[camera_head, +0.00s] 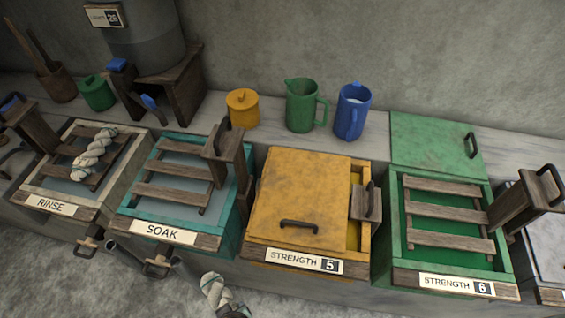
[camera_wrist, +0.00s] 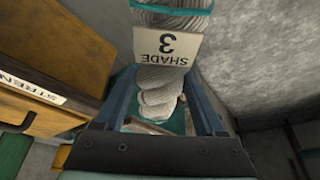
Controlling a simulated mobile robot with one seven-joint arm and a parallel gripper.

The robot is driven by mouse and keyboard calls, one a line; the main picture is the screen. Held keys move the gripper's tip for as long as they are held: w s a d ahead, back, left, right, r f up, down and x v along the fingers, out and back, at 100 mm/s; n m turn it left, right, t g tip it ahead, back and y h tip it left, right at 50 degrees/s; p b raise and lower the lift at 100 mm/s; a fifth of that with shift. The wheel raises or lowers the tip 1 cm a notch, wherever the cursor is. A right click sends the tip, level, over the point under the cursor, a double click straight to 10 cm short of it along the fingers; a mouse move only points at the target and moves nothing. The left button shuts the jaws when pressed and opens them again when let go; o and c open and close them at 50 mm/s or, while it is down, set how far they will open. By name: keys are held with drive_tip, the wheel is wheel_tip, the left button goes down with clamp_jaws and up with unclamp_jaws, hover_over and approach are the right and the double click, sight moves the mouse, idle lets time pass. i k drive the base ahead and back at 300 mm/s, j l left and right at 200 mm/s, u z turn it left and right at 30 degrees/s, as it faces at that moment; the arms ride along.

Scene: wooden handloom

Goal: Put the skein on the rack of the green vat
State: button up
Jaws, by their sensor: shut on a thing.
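My gripper (camera_wrist: 162,85) is shut on a twisted off-white skein (camera_wrist: 158,100) in the wrist view. The skein has a teal tie and a tag reading "SHADE 3". In the head view the skein (camera_head: 214,290) hangs at the bottom middle, in front of the vats and apart from them; its lower part is cut off. The green vat (camera_head: 398,215) stands at the right, labelled "STRENGTH 6". Its green lid (camera_head: 432,140) is off the opening, behind it. Its slatted wooden rack (camera_head: 445,212) lies across the opening and is empty.
The yellow vat (camera_head: 300,200), "STRENGTH 5", is mostly covered by its lid. The teal soak vat (camera_head: 235,205) has an empty rack. Another skein (camera_head: 95,153) lies on the rinse vat's rack. A wooden handled block (camera_head: 525,203) stands at the green vat's right edge. Jugs stand behind.

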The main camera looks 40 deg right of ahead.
sight(427, 210)
drive_tip(key=k+l, duration=0.35)
drive_tip(key=k+l+z, duration=0.15)
drive_tip(key=k+l, duration=0.15)
drive_tip(key=l, duration=0.15)
drive_tip(key=k+l, duration=0.35)
drive_tip(key=l+z, duration=0.05)
drive_tip(key=l, duration=0.05)
